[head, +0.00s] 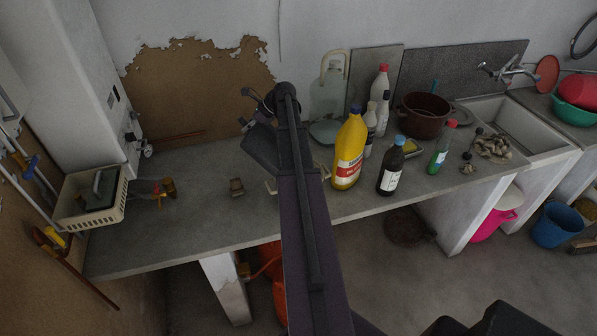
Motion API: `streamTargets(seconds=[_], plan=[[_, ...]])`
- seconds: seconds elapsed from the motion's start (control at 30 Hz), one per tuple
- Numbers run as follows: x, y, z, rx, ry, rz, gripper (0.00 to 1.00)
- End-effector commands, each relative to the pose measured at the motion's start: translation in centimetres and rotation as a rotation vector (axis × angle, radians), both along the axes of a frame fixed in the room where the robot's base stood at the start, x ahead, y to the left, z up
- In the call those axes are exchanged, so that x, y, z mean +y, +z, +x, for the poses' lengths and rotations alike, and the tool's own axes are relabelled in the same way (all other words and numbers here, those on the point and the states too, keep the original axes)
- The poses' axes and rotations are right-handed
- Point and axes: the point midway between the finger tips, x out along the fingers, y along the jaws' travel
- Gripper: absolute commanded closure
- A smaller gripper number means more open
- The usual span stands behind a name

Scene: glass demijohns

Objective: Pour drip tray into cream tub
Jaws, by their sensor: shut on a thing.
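The cream tub (67,206) stands at the left end of the grey counter, with slotted sides and an open top. A dark-framed, greenish thing and a dark loop show inside it. My gripper (246,108) is above the middle of the counter, well to the right of the tub, partly hidden by my own arm. A dark grey, flat, tilted thing (262,150), which looks like the drip tray, hangs just below it; the gripper is shut on it. The grip point and the tray's inside cannot be made out.
A yellow bottle (348,150), a dark bottle (391,167) and a green bottle (441,148) stand right of my arm. A brown pot (424,116) and sink (519,124) are farther right.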

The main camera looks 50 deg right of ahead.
Motion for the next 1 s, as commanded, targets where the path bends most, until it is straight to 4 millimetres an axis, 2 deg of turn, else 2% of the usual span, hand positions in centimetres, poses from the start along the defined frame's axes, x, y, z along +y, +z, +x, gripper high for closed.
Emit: streamTargets(seconds=[1.0], plan=[[3.2, -7.2, 6.4, 0.356, 0.0, -0.181, 1.0]])
